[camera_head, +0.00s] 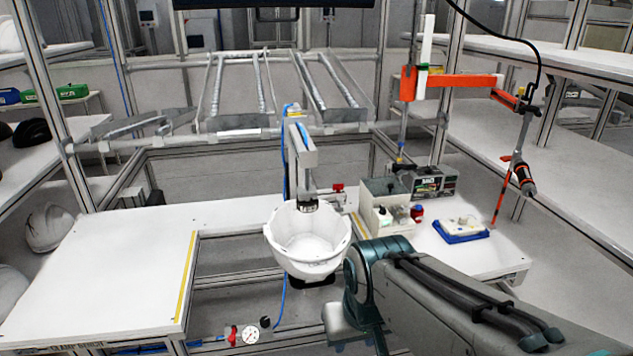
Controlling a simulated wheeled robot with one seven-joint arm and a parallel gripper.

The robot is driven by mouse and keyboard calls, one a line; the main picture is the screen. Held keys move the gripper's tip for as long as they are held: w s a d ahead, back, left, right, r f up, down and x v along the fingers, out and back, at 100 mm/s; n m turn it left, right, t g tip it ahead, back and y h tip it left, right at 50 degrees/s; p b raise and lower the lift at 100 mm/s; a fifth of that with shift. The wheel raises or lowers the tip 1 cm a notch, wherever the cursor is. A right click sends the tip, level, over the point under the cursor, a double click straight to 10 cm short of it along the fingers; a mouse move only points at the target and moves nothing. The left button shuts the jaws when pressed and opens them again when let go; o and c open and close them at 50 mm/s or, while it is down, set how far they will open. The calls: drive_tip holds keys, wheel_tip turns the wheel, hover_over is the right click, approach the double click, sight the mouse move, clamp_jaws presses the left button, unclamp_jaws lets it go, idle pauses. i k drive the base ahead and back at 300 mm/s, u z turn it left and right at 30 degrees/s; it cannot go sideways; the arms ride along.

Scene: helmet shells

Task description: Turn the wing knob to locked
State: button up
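A white helmet shell (305,240) sits open side up in the middle, under the grey head of an upright press-like fixture (300,160). A small red knob-like part (338,188) shows just right of the fixture; it is too small to tell whether it is the wing knob or how it is turned. A black part (313,281) shows under the shell. My arm reaches in from the lower right, with its teal joint just right of the shell. My gripper cannot be made out in this view.
White bench tops lie left (100,265) and right of the shell. The right one bears a pale box (385,205), a red-capped bottle (417,214) and a blue tray (460,231). A hanging screwdriver (523,178) is at right. A gauge (250,335) is at the bottom.

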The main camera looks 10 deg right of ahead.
sight(338, 187)
drive_tip(key=k, duration=1.2)
drive_tip(key=z, duration=0.8)
drive_tip(key=i, duration=1.2)
drive_tip(key=u, duration=0.5)
drive_tip(key=i, duration=0.65)
drive_tip(key=u, duration=0.75)
